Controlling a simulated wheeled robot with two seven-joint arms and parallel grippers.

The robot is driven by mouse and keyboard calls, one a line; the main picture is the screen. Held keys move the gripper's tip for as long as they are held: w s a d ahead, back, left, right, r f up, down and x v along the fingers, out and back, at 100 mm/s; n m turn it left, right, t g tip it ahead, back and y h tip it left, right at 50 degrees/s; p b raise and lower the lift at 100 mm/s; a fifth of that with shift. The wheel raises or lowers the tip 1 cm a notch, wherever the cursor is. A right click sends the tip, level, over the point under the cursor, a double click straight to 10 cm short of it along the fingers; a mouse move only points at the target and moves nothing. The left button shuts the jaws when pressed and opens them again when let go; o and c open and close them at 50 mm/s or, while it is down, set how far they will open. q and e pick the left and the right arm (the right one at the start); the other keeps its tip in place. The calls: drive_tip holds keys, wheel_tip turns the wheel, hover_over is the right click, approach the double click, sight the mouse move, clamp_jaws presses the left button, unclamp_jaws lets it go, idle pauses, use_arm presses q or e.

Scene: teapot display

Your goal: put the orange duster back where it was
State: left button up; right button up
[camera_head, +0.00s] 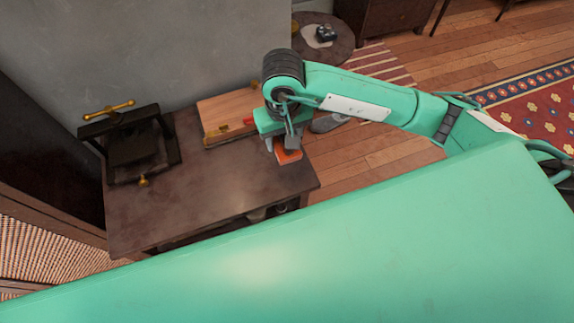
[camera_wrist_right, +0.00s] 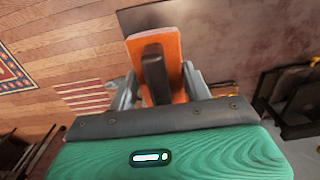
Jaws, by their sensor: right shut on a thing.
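The orange duster (camera_head: 288,155) is near the right edge of the dark table (camera_head: 205,210) in the head view. I cannot tell whether it touches the tabletop. My right gripper (camera_head: 280,143) is directly above it and shut on it. In the right wrist view the duster (camera_wrist_right: 172,44) shows as an orange block with a dark handle (camera_wrist_right: 154,75) between the fingers of my right gripper (camera_wrist_right: 160,88). The table corner shows behind it there. The fingers hide part of the duster. My left gripper is not in view.
A wooden box (camera_head: 228,112) with brass clasps sits at the table's back right, close to my right gripper. A black press (camera_head: 133,148) with brass handles stands at the left. The table's front middle is clear. A small round table (camera_head: 335,48) stands behind.

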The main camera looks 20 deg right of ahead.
wheel_tip(320, 180, down, 7)
drive_tip(key=p, duration=0.1)
hover_over(285, 174)
wheel_tip(285, 174, down, 4)
drive_tip(key=shift+f+p, duration=0.2)
drive_tip(key=shift+p, duration=0.2)
wheel_tip(285, 174, down, 4)
drive_tip(key=shift+p, duration=0.35)
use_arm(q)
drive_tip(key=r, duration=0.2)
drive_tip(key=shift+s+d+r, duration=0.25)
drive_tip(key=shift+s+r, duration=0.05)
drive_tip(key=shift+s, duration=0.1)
use_arm(e)
drive_tip(key=shift+f, duration=0.1)
drive_tip(key=shift+f+b, duration=0.25)
drive_tip(key=shift+b, duration=0.1)
drive_tip(key=o, duration=0.9)
drive_tip(key=shift+r, duration=0.1)
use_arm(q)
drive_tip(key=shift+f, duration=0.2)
use_arm(e)
drive_tip(key=shift+o, duration=0.2)
